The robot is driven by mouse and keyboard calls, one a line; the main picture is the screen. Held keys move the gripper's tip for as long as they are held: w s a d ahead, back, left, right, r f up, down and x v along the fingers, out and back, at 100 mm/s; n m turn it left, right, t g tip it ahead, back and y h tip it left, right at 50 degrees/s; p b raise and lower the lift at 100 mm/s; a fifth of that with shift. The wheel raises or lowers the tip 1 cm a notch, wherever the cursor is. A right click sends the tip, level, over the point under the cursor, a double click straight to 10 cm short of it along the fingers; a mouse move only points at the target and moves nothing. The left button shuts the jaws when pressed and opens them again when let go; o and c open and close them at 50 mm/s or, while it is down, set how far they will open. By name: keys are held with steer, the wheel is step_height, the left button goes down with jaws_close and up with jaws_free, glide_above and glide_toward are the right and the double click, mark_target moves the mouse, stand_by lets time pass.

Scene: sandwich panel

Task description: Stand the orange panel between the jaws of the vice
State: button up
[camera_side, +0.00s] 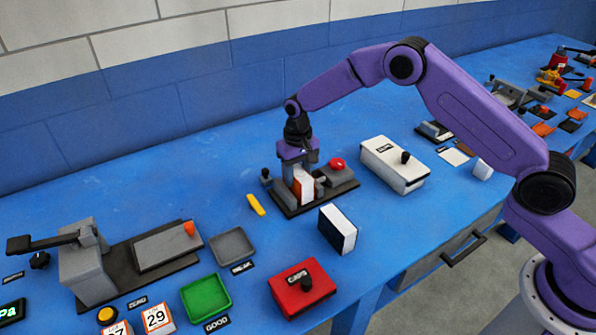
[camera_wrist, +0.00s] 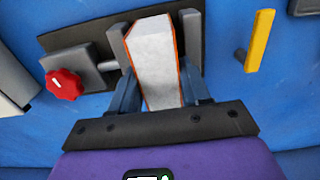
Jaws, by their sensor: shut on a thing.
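The orange panel (camera_side: 304,190) has a pale white core and thin orange faces. It stands upright in the vice (camera_side: 338,187), and also shows in the wrist view (camera_wrist: 157,62). There it sits between the left grey jaw (camera_wrist: 118,45) and the right grey jaw (camera_wrist: 190,38). I cannot tell whether its foot touches the vice bed or whether both jaws press on it. My gripper (camera_side: 299,165) is above the vice, pointing down, shut on the panel's upper part. Its blue-grey fingers (camera_wrist: 161,88) flank the panel in the wrist view.
A red vice knob (camera_wrist: 65,84) is left of the jaws in the wrist view. A yellow strip (camera_side: 256,205), a white-and-dark block (camera_side: 338,229), a red box (camera_side: 300,288) and a white box (camera_side: 393,165) stand around the vice. Green (camera_side: 206,297) and grey (camera_side: 233,246) trays lie front left.

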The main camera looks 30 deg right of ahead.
mark_target(298, 172)
steer(key=shift+f, duration=0.15)
steer(key=o, duration=1.5)
steer(key=shift+c, duration=0.2)
steer(key=shift+r, duration=4.3)
steer(key=shift+s, duration=0.1)
steer(key=s+r+n, duration=0.3)
steer(key=s+r, duration=0.2)
steer(key=s, duration=0.5)
steer(key=s+r+n, duration=0.3)
steer(key=s+r, duration=0.1)
steer(key=s, duration=0.6)
steer(key=s+d+n, duration=0.3)
steer(key=s+d, duration=0.3)
steer(key=s, duration=0.4)
steer(key=s+d+n, duration=0.3)
steer(key=s+d, duration=0.3)
steer(key=s, duration=0.5)
steer(key=shift+s+r+n, duration=0.25)
steer(key=shift+r+n, duration=0.05)
steer(key=shift+r, duration=0.05)
